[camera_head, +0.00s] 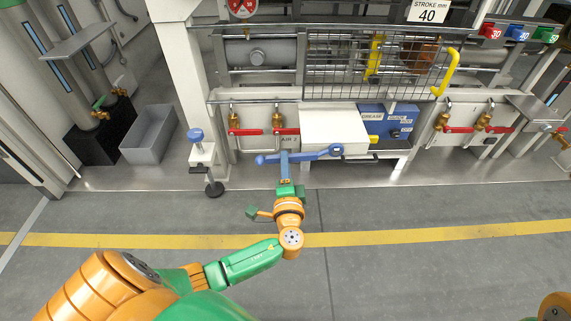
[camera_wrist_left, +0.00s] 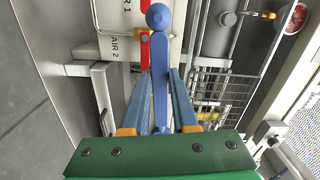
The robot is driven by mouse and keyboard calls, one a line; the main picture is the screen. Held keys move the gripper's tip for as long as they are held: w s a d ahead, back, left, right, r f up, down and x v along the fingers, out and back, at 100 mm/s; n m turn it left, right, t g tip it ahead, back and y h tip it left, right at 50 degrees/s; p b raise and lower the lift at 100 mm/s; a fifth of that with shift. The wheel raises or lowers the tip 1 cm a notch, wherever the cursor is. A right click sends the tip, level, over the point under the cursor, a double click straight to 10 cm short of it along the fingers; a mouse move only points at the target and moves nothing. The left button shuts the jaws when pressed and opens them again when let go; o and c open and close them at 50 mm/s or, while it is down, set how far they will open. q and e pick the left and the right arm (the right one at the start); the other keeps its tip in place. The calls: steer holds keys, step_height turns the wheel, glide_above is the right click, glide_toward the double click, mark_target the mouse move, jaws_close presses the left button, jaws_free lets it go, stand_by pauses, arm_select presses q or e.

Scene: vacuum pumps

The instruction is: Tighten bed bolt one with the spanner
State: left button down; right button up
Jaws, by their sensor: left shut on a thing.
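My left gripper (camera_head: 285,158) is shut on a blue spanner (camera_head: 315,153), which lies crosswise in front of the white machine. One rounded end of the spanner points left and the other reaches right, in front of a white box. In the left wrist view the spanner (camera_wrist_left: 159,70) runs up the picture between the fingers of my left gripper (camera_wrist_left: 160,80). A blue-headed bolt (camera_head: 195,135) stands on a white foot bracket to the left, apart from the spanner. I cannot tell whether it is bed bolt one. My right gripper is out of view.
A white box (camera_head: 335,128) and a blue grease unit (camera_head: 388,122) stand to the right. A grey bin (camera_head: 148,140) is at the left. The floor before the machine is clear.

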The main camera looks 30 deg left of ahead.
arm_select(q)
steer(key=shift+f+b, duration=0.15)
steer(key=shift+b, duration=0.15)
steer(key=shift+f+n, duration=0.15)
steer(key=shift+n, duration=0.15)
steer(key=shift+f+b, duration=0.15)
steer(key=shift+b, duration=0.3)
steer(key=shift+f, duration=0.1)
stand_by(0.3)
steer(key=shift+r+m+p, duration=0.6)
steer(key=shift+r+p, duration=0.35)
steer(key=shift+p, duration=0.15)
steer(key=shift+s+d, duration=0.1)
